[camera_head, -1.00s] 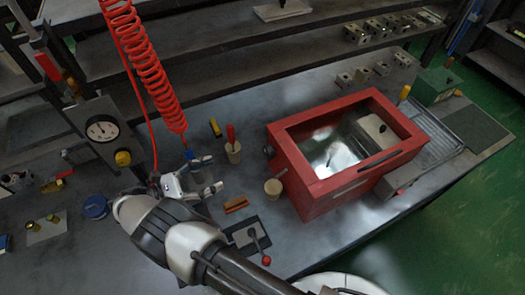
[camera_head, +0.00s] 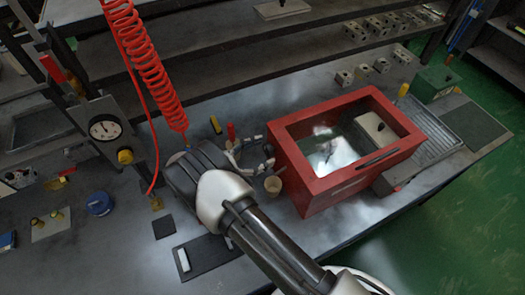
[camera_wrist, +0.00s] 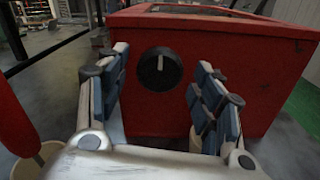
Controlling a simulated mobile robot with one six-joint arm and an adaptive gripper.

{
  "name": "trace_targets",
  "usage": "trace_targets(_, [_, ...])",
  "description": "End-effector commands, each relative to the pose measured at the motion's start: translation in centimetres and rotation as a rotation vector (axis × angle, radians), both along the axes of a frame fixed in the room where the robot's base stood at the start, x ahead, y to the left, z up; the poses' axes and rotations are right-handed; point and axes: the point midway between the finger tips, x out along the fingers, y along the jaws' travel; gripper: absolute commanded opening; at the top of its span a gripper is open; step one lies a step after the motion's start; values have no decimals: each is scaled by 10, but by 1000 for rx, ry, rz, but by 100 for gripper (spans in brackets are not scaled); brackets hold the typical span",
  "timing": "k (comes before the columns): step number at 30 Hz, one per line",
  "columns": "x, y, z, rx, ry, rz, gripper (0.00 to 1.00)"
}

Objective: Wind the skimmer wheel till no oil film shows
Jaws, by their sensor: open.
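The red tank (camera_head: 315,187) stands on the bench, and its liquid surface (camera_head: 335,150) shows bright and dark patches. I cannot tell oil film from reflections there. A round black wheel (camera_wrist: 160,69) with a pale mark near its top sits on the tank's near wall in the wrist view. My gripper (camera_head: 252,152) is beside the tank's left end in the head view, where the wheel is hidden. In the wrist view my open gripper (camera_wrist: 162,75) has its blue-padded fingers left and right of the wheel, with visible space between; contact cannot be seen.
A cream cup (camera_head: 272,186) stands close below my gripper by the tank. A red-handled tool (camera_head: 231,131) stands just behind the gripper. A red coiled hose (camera_head: 150,70) hangs left of it. A gauge (camera_head: 103,128) stands farther left. A dark mat (camera_head: 207,255) lies in front.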

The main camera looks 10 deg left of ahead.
Motion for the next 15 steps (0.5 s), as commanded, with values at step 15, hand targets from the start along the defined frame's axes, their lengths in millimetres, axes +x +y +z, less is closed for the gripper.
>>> trace_targets(15, [5,-7,0,0,0,0,54])
